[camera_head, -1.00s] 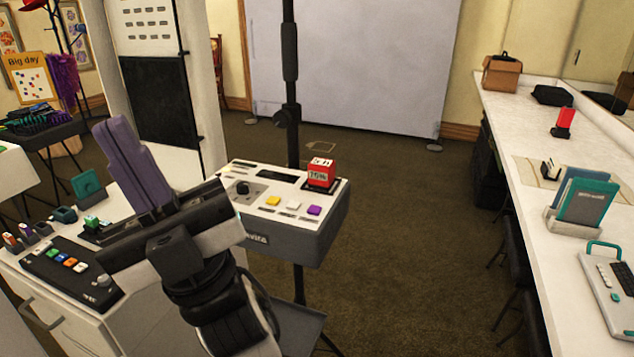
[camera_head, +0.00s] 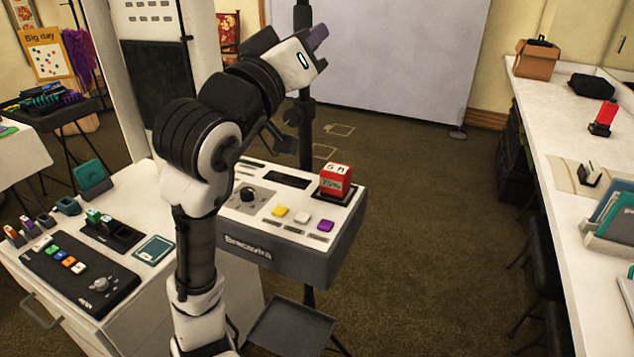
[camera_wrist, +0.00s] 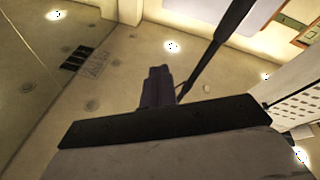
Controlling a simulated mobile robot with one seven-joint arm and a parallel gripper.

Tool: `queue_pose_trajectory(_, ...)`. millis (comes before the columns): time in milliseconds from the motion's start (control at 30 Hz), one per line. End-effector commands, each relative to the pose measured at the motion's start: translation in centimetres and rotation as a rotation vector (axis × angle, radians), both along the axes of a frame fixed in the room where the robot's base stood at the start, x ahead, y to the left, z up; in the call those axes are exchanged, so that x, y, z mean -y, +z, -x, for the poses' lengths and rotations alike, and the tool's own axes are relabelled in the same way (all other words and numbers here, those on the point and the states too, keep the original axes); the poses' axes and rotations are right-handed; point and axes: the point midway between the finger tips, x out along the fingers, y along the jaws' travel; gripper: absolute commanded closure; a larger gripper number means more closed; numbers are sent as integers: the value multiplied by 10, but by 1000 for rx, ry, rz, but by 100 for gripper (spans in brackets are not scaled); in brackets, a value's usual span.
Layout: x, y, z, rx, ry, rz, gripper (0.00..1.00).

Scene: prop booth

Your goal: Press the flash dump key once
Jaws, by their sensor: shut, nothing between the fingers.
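A grey and white flash pack (camera_head: 290,250) stands in the middle of the head view. Its sloped top bears a yellow key (camera_head: 280,211), a white key (camera_head: 302,217) and a purple key (camera_head: 325,225) in a row, plus a black knob (camera_head: 248,194). I cannot read which key is labelled flash dump. My gripper (camera_head: 319,36) is raised well above and behind the pack, touching nothing. Its purple fingers also show together in the wrist view (camera_wrist: 158,86), pointing at the ceiling. My arm hides the pack's left end.
A red block (camera_head: 335,180) with a readout sits on the pack's back right. A dark light stand (camera_head: 305,130) rises behind it. A control panel (camera_head: 80,272) with coloured keys lies on the left cabinet. A long white counter (camera_head: 550,125) runs along the right; open carpet lies between.

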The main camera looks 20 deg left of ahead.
Motion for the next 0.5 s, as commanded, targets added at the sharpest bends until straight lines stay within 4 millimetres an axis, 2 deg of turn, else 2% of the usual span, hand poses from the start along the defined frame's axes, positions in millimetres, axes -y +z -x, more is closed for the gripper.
queue_pose_trajectory(33,8,-20,-10,-126,-36,0,100)
queue_pose_trajectory(133,22,-65,-23,-399,-97,17,100)
queue_pose_trajectory(300,28,-134,-19,-800,-119,45,100)
queue_pose_trajectory(400,26,-161,-9,-962,-112,59,100)
queue_pose_trajectory(500,23,-176,-2,-1062,-102,68,100)
